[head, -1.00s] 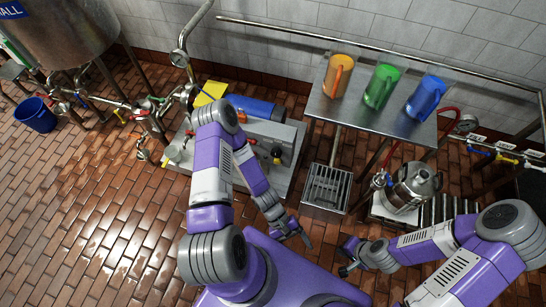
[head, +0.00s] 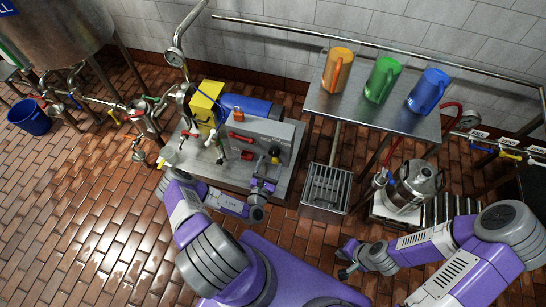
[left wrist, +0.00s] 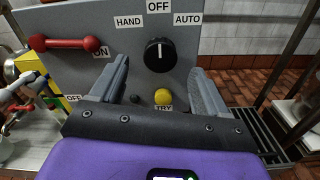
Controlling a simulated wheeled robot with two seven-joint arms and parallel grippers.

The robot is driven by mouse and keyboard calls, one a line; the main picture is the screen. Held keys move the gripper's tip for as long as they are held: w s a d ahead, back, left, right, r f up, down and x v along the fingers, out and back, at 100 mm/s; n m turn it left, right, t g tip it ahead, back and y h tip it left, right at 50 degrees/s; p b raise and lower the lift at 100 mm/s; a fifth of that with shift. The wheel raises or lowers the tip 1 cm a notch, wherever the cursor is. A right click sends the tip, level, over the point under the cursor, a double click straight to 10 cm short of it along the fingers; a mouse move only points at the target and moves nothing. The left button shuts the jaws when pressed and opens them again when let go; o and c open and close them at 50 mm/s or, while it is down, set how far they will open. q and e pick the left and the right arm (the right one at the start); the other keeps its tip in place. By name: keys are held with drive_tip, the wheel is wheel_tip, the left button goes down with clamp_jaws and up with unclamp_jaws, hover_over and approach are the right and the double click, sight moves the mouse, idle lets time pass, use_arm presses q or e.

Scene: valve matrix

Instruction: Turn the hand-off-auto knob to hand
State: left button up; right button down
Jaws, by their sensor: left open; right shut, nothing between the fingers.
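The black hand-off-auto knob (left wrist: 159,55) is on a grey panel (left wrist: 215,45) in the left wrist view. Its white pointer line stands about upright, toward the OFF label (left wrist: 158,7). The HAND label (left wrist: 128,21) is up and left of the knob, the AUTO label (left wrist: 187,19) up and right. My left gripper (left wrist: 160,72) is open, with one finger on each side of the knob in the picture; I see no contact. In the head view my left gripper (head: 266,183) is in front of the panel box. My right gripper (head: 346,262) is shut and empty, away from the panel.
A yellow button (left wrist: 163,96) is below the knob, between my fingers in the picture. A red lever handle (left wrist: 63,43) with ON and OFF labels is left of the knob. A table (head: 320,103) with orange, green and blue mugs stands to the right. Floor in front is clear.

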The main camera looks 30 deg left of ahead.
sight(274, 154)
use_arm(q)
drive_tip(key=b+x, duration=0.1)
drive_tip(key=x, duration=0.4)
drive_tip(key=c, duration=1)
drive_tip(key=shift+c, duration=0.2)
